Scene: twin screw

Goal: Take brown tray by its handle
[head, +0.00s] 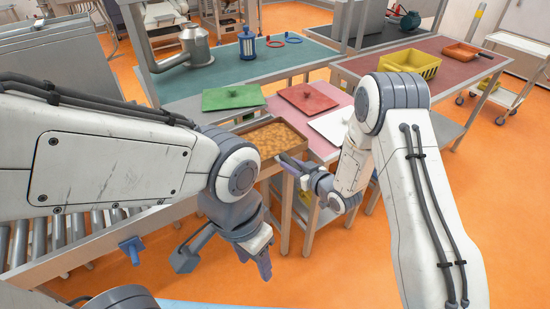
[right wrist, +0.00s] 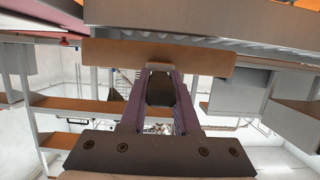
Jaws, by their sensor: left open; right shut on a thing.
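The brown tray (head: 262,126) is filled with lumpy golden-brown pieces and sits at the end of the roller conveyor. A dark handle (head: 285,158) sticks out from its near side. My right gripper (head: 299,168) is shut on this handle. In the right wrist view, the dark handle (right wrist: 160,90) lies between the two purple fingers, below the tray's brown wall (right wrist: 110,52). My left gripper (head: 264,266) is open and empty, pointing down over the floor, apart from the tray.
Green (head: 231,97), red (head: 307,98) and white (head: 331,127) lids lie around the tray. A pink table (head: 288,148) stands right of it. A blue conveyor knob (head: 131,246) is at lower left. Orange floor (head: 340,260) is open in front.

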